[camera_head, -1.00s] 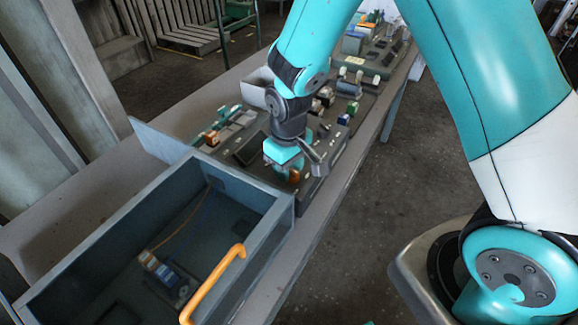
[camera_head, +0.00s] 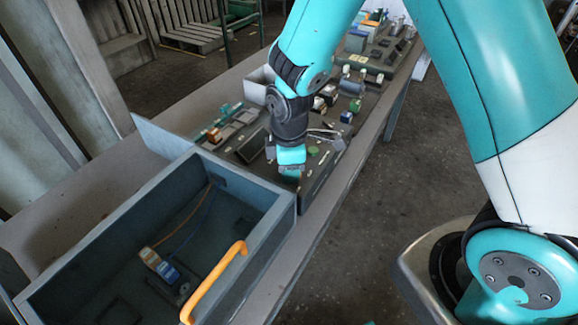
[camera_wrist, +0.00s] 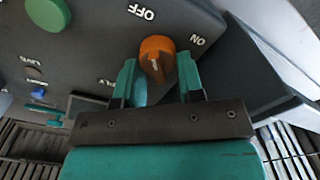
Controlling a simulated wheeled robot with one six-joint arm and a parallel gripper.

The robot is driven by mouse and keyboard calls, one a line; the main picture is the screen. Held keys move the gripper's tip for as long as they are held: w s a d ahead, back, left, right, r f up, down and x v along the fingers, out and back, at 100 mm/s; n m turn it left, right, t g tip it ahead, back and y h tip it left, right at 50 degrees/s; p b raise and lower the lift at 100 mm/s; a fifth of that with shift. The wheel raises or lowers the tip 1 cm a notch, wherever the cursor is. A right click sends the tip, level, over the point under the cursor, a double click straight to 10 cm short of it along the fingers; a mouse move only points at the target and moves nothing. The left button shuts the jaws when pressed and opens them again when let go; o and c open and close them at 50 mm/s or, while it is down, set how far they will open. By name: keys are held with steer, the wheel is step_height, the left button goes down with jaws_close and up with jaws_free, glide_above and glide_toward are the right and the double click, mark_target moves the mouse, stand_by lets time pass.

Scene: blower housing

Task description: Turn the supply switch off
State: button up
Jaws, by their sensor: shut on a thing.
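The supply switch is an orange rotary knob (camera_wrist: 157,48) on a dark grey panel (camera_wrist: 90,30) in the wrist view. An upside-down OFF label is printed above it to the left, and an ON label to its right. A short pale mark shows on the knob; I cannot tell surely which label it points to. My gripper (camera_wrist: 157,76) has its two teal fingers on either side of the knob and is shut on it. In the head view my gripper (camera_head: 291,168) is low over the near end of the bench panel and hides the knob.
A green button (camera_wrist: 47,13) and a blue button (camera_wrist: 38,93) are on the same panel. In the head view, an open grey box (camera_head: 245,190) with an orange handle (camera_head: 215,282) stands close in front. Other panels with small parts line the bench behind.

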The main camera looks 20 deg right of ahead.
steer(key=shift+n, duration=0.7)
steer(key=shift+r, duration=0.1)
steer(key=o, duration=0.9)
steer(key=shift+s, duration=0.1)
step_height(320, 180, up, 17)
steer(key=b, duration=0.1)
steer(key=shift+r+b, duration=0.2)
steer(key=shift+b, duration=0.2)
steer(key=s+a+r+m+y, duration=0.1)
steer(key=s+m, duration=0.3)
steer(key=s, duration=0.5)
steer(key=s+a+r+m+y, duration=0.2)
steer(key=s+m+y, duration=0.1)
steer(key=s, duration=0.6)
steer(key=shift+s+a+m, duration=0.2)
steer(key=shift+s+m, duration=0.05)
steer(key=shift+m, duration=0.65)
